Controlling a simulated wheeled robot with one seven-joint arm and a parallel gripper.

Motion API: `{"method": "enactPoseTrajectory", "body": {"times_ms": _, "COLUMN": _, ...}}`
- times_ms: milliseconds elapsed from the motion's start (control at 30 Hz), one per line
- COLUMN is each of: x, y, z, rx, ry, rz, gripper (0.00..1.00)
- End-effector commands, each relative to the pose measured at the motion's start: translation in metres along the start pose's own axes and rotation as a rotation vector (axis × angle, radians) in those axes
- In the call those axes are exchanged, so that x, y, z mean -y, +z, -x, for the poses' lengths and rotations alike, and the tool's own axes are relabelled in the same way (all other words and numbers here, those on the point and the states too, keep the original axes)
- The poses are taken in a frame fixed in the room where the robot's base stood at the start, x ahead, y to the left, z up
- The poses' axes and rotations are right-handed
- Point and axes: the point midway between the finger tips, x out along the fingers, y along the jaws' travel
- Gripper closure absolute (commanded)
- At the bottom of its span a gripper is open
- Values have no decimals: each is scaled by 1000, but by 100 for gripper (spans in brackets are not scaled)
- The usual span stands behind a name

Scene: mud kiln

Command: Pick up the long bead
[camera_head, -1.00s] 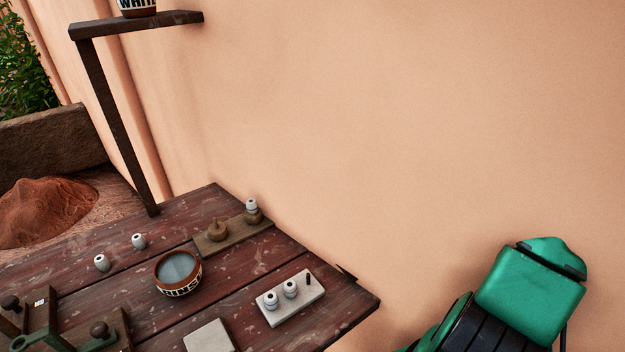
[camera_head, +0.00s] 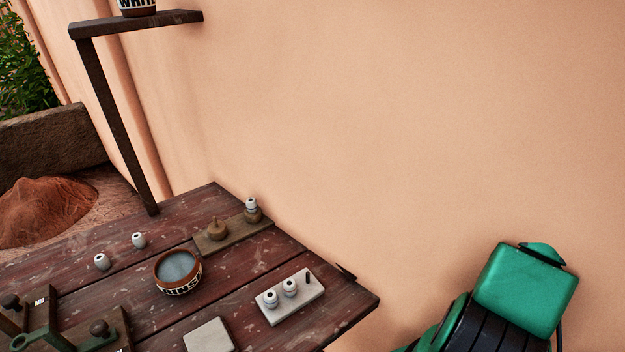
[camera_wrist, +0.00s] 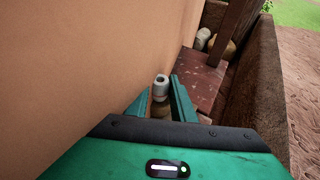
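A pale bead (camera_head: 251,203) with a dark hole sits upright on a round brown knob at the back end of a wooden board. In the wrist view a pale, tall bead (camera_wrist: 160,82) with a hole in its top shows beyond and between my fingers, over a brown base; it looks like the same one. My gripper (camera_wrist: 158,98) is open, its green fingers apart with nothing held. The gap between fingers and bead cannot be judged. In the head view only a green part of my arm shows at the lower right; my fingertips are not seen there.
A plaster wall runs close along the table's back. The wooden board (camera_head: 233,236) holds another knob (camera_head: 217,229). Two beads (camera_head: 102,262) lie loose near a rinse bowl (camera_head: 178,271). A pale slab (camera_head: 305,299) carries two beads and a bare dark peg. A shelf post (camera_head: 115,120) stands behind.

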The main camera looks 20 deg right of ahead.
Motion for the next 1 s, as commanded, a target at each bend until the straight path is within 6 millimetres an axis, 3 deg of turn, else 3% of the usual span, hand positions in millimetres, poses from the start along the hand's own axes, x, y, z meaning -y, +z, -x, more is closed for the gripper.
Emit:
{"method": "enactPoseTrajectory", "body": {"times_ms": 467, "x": 0, "y": 9, "z": 4, "rx": 1, "ry": -2, "rz": 1, "gripper": 100}}
{"method": "enactPoseTrajectory", "body": {"times_ms": 1000, "x": -6, "y": 69, "z": 30, "rx": -1, "ry": -3, "rz": 3, "gripper": 100}}
